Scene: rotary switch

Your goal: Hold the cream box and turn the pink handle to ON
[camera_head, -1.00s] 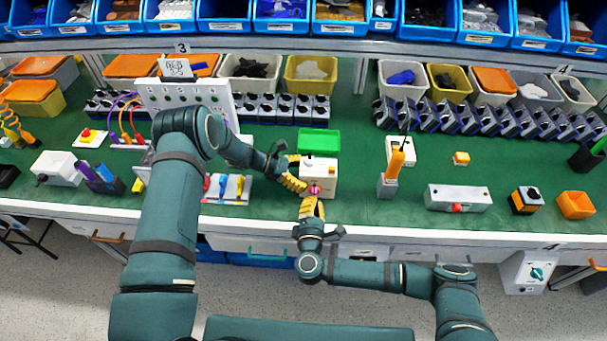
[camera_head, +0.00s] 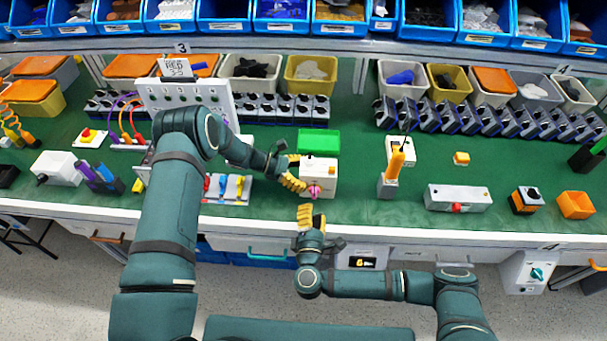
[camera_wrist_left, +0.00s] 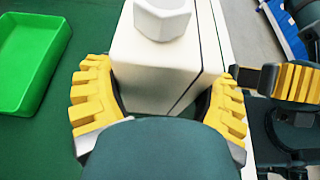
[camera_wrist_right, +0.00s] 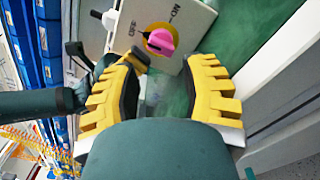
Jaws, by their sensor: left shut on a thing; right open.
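The cream box (camera_head: 321,174) stands near the table's front edge. My left gripper (camera_head: 296,172) is shut on it from the left; in the left wrist view the box (camera_wrist_left: 150,75) sits between both yellow fingers. The pink handle (camera_head: 314,191) is on the box's front face. In the right wrist view the handle (camera_wrist_right: 161,39) sits on a yellow disc, with ON and OFF marks beside it; I cannot tell surely which it points to. My right gripper (camera_head: 306,215) is open and empty in front of the handle, apart from it.
A green tray (camera_head: 319,141) lies just behind the box. An upright orange-handled device (camera_head: 392,172) stands to the right, and a panel with coloured levers (camera_head: 228,188) to the left. The table between box and orange-handled device is clear.

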